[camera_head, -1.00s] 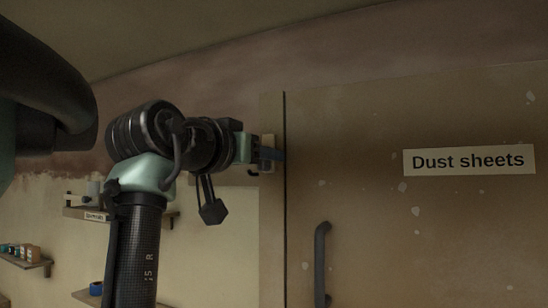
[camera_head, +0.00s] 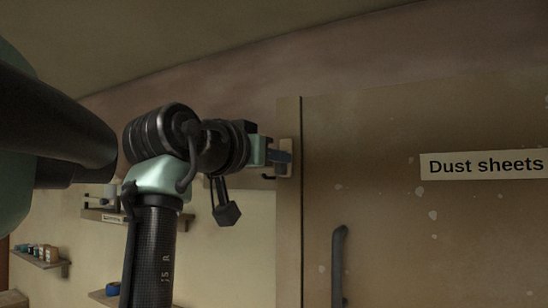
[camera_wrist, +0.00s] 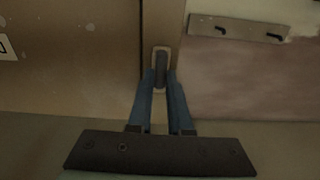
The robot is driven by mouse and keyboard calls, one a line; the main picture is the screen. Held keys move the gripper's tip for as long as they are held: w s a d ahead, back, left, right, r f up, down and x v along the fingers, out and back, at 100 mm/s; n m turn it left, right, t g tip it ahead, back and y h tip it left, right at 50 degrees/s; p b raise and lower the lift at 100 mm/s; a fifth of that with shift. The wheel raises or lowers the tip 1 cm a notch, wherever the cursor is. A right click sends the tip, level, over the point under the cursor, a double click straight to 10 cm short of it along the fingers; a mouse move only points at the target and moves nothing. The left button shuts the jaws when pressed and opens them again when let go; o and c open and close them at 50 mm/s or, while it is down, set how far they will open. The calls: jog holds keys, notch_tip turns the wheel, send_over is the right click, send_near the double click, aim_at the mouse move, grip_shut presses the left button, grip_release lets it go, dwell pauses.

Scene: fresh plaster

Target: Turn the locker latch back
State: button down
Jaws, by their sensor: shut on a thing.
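The locker latch (camera_wrist: 160,66) is a small dark upright bar on a pale plate (camera_wrist: 154,50), beside the gap at the edge of the locker door (camera_wrist: 70,60). My gripper (camera_wrist: 160,83) is shut on the latch, with one blue finger on each side of it. In the head view my gripper (camera_head: 281,158) is at the plate (camera_head: 285,145), left of the door (camera_head: 400,120); there the latch itself is mostly hidden by the fingers. The door looks shut and carries a "Dust sheets" label (camera_head: 483,164).
A dark upright handle (camera_head: 338,265) stands on the door, right of its edge. Small shelves with bottles (camera_head: 38,253) and other items hang on the wall at the left. A rail with dark hooks (camera_wrist: 238,28) is on the wall in the wrist view.

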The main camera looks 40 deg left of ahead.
jog(key=shift+f, duration=0.1)
jog(key=m, duration=0.3)
jog(key=d+m, duration=0.1)
jog(key=m, duration=0.2)
jog(key=m+b, duration=0.1)
jog(key=m, duration=0.1)
jog(key=shift+w+d+f+m, duration=0.2)
jog(key=shift+f+m, duration=0.1)
jog(key=shift+m, duration=0.1)
jog(key=m, duration=0.5)
jog(key=shift+d+f, duration=0.15)
jog(key=shift+f, duration=0.15)
jog(key=shift+f+m+b, duration=0.15)
jog(key=shift+m+b, duration=0.15)
jog(key=shift+m, duration=1.5)
jog(key=shift+d+m, duration=0.1)
jog(key=shift+m, duration=0.2)
jog(key=c, duration=1.2)
grip_release()
jog(key=o, duration=0.4)
jog(key=shift+w+a+f, duration=0.15)
jog(key=shift+w+a, duration=0.05)
jog(key=shift+w, duration=0.05)
jog(key=shift+c, duration=0.2)
